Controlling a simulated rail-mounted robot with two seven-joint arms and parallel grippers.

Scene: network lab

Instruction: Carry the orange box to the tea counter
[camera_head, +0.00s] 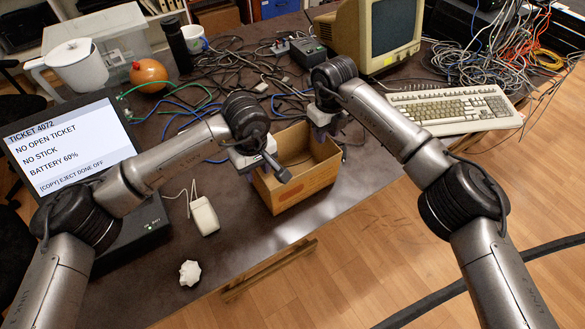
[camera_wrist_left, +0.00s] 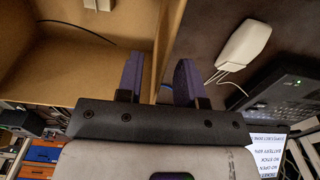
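The orange box (camera_head: 300,185) is an open-topped, tan-orange carton standing on the dark table between my two grippers. My left gripper (camera_head: 264,170) is at its left wall. In the left wrist view the fingers (camera_wrist_left: 160,80) of this gripper stand apart, one inside the box and one outside, with the box wall (camera_wrist_left: 168,40) between them. My right gripper (camera_head: 328,128) is at the box's far right rim; its fingertips are hidden, so its grip is unclear. I cannot make out a tea counter.
The dark table (camera_head: 240,245) also holds tangled cables, a white mouse (camera_head: 203,217), a crumpled white lump (camera_head: 190,272), a laptop-like screen (camera_head: 65,145), a keyboard (camera_head: 455,107), a monitor (camera_head: 385,30) and a white jug (camera_head: 75,67). Wooden floor (camera_head: 390,260) lies beyond the near edge.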

